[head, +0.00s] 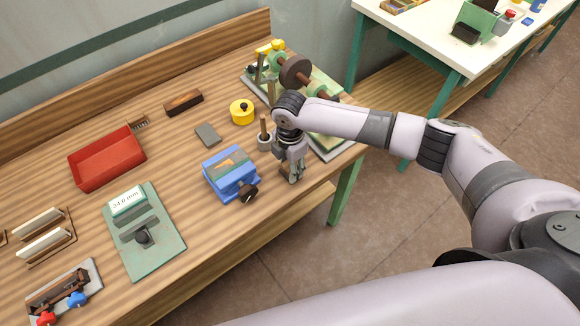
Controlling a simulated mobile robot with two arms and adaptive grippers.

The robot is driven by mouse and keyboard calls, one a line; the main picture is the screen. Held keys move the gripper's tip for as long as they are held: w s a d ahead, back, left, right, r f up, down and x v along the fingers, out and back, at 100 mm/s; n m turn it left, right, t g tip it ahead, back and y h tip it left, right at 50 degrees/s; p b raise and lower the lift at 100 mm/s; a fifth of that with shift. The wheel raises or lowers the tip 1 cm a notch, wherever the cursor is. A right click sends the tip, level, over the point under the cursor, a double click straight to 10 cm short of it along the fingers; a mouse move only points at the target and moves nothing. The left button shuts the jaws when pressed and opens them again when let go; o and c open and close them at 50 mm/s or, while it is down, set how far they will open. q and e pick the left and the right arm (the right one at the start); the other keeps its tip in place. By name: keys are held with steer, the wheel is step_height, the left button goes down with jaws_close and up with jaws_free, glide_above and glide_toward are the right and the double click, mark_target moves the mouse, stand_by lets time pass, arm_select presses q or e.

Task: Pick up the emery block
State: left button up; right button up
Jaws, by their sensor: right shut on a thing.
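My right gripper (293,172) points down at the front right edge of the wooden bench, to the right of the blue vise. It is shut on a small brownish thing, mostly hidden by the fingers, that appears to be the emery block (285,171). I cannot tell whether it touches the bench top. My left gripper is not in view.
The blue vise (229,173) stands close left of my right gripper. A wooden-handled pot (264,142), a yellow tin (242,112), a grey flat block (208,134) and a red tray (106,158) lie behind. A green gauge plate (164,247) is at the front.

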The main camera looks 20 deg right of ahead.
steer(key=shift+r, duration=0.1)
step_height(320, 180, up, 20)
steer(key=b, duration=0.3)
steer(key=o, duration=0.7)
steer(key=c, duration=0.5)
